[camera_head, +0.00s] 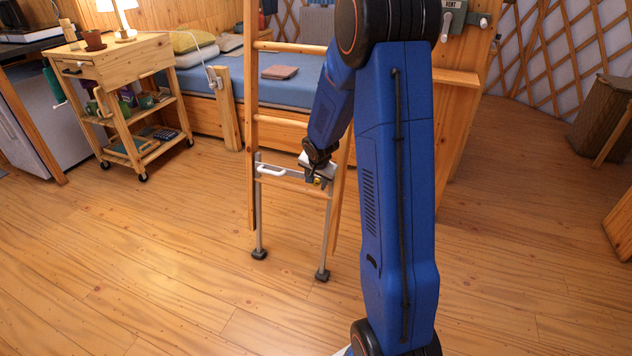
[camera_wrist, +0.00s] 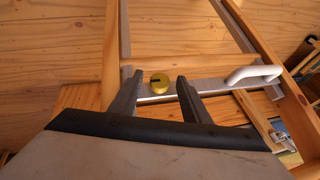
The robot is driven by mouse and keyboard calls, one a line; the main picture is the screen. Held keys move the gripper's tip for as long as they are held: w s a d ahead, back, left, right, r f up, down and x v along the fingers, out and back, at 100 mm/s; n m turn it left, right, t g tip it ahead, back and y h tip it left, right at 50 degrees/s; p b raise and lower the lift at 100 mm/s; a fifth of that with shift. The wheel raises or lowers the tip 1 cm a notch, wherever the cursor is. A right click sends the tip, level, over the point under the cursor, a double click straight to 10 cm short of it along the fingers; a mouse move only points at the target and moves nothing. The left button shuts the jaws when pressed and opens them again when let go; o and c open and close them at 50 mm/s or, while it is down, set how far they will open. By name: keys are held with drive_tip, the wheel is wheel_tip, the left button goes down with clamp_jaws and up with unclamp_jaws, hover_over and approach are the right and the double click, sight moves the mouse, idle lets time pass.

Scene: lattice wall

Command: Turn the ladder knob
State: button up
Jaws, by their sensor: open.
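The wooden ladder (camera_head: 251,110) stands upright on metal legs with dark feet.
A white handle (camera_wrist: 254,74) sits on the crossbar beside the knob. A bed (camera_head: 300,93) stands behind the ladder. A wooden cart (camera_head: 120,60) with a lamp is at the left. The floor (camera_head: 180,250) in front is clear.

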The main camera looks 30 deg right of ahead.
drive_tip(key=shift+c, duration=0.6)
drive_tip(key=c, duration=0.9)
drive_tip(key=shift+w+a+g, duration=0.1)
drive_tip(key=shift+g, duration=0.3)
drive_tip(key=shift+w+a+n+g+h, duration=0.15)
drive_tip(key=shift+w+n+g+h, duration=0.05)
drive_tip(key=shift+n+g+h, duration=0.55)
drive_tip(key=shift+w+a+f+n+g+h, duration=0.2)
drive_tip(key=shift+n+g+h, duration=0.95)
drive_tip(key=shift+h, duration=0.45)
drive_tip(key=shift+w+a+f+n+g+h, duration=0.1)
drive_tip(key=shift+a+f+n+g+h, duration=0.1)
drive_tip(key=shift+n+g+h, duration=1.2)
drive_tip(key=shift+w+a+f+n+g+h, duration=0.1)
drive_tip(key=shift+a+f+n+g+h, duration=0.1)
drive_tip(key=shift+n+g+h, duration=1.15)
drive_tip(key=shift+m+t+h, duration=0.25)
drive_tip(key=shift+m+h, duration=0.3)
drive_tip(key=shift+h, duration=0.05)
